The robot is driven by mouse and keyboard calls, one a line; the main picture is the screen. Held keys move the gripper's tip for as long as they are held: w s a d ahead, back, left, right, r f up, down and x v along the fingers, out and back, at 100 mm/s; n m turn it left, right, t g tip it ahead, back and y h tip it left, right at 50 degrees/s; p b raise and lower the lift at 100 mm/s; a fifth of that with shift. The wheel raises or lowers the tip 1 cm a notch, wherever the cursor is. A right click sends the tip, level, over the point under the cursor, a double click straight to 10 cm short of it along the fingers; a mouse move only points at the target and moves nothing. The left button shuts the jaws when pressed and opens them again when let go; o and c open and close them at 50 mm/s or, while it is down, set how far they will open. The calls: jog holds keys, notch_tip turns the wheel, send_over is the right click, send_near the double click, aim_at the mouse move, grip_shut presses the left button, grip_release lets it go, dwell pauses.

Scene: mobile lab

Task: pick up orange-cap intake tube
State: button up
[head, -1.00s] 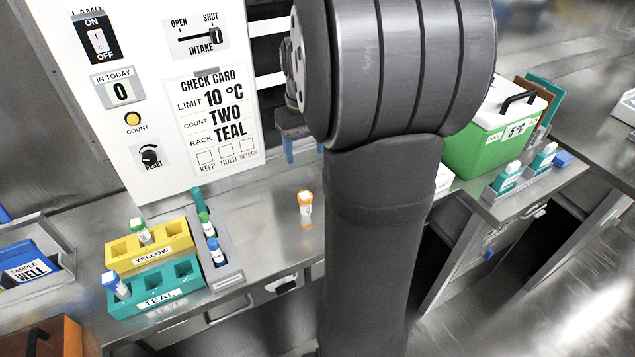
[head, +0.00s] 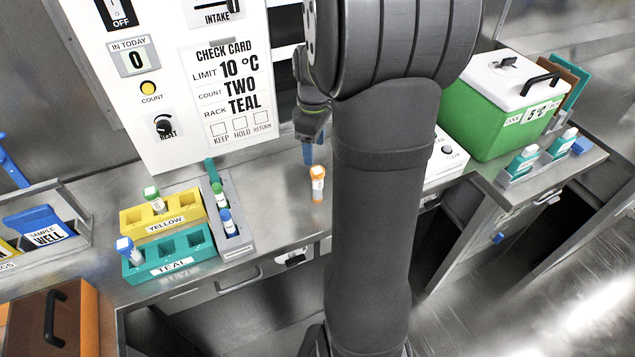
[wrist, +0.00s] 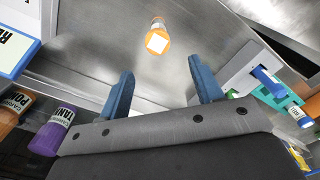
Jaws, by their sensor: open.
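The orange-cap intake tube (head: 318,184) stands upright on the steel bench, just left of my arm in the head view. It has a white label and an orange cap. In the wrist view the tube (wrist: 157,38) lies beyond the fingertips, between their lines and apart from them. My gripper (wrist: 161,85) is open and empty, with two blue fingers. In the head view my gripper (head: 314,150) hangs just above and behind the tube, partly hidden by my arm.
A yellow rack (head: 163,222), a teal rack (head: 169,262) and a grey tray (head: 238,240) with tubes stand to the left. A green cooler (head: 490,125) stands to the right. The check-card panel (head: 185,120) rises behind. Bench around the tube is clear.

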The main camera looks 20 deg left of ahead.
aim_at(315, 170)
notch_tip(315, 170, down, 6)
jog(key=shift+f, duration=0.2)
jog(key=shift+d+f, duration=0.15)
jog(key=shift+f, duration=1.15)
jog(key=shift+d+f, duration=0.15)
jog(key=shift+f, duration=1.15)
jog(key=c, duration=1.1)
jog(key=shift+w+r, duration=0.1)
